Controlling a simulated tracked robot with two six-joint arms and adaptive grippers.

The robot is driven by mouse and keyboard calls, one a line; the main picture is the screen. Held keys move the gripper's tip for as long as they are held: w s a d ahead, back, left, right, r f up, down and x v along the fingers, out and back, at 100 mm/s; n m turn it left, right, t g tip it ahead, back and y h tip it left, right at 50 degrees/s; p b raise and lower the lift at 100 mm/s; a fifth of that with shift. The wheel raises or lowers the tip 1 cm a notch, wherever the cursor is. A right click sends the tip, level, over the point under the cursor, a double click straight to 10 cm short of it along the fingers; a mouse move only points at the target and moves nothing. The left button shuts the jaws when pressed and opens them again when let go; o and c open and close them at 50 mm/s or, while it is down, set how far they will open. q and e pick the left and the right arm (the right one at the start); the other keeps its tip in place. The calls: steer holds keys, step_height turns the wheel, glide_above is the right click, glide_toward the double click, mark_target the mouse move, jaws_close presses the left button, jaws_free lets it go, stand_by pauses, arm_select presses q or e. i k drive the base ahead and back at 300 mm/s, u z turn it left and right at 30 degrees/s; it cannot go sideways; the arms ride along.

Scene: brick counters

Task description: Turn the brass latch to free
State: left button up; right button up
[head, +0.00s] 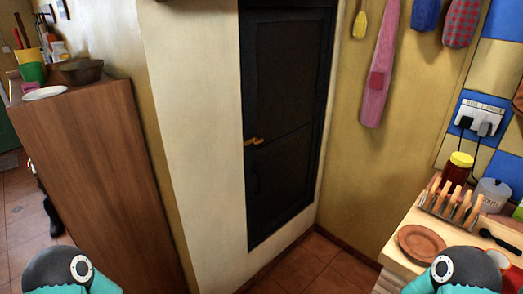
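A small brass latch (254,141) sits on the left side of a dark door (290,110), about halfway up. Its lever looks roughly level, pointing left across the door's edge. The door appears shut in its frame. A dark curved handle (256,182) is below the latch, hard to make out. Only rounded dark and teal parts of my two arms show at the bottom left and bottom right corners. Neither gripper is in view, and nothing of mine is near the latch.
A tall wooden cabinet (90,170) stands left, with a bowl (82,71) on top. At right, a counter holds a toast rack (450,207), a brown plate (420,243) and jars. Aprons (380,70) hang on the wall. Tiled floor (310,265) before the door is clear.

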mark_target(256, 142)
steer(key=z, duration=0.85)
steer(key=i, duration=1.05)
steer(key=u, duration=2.25)
steer(key=i, duration=0.5)
steer(key=z, duration=0.15)
steer(key=k, duration=0.5)
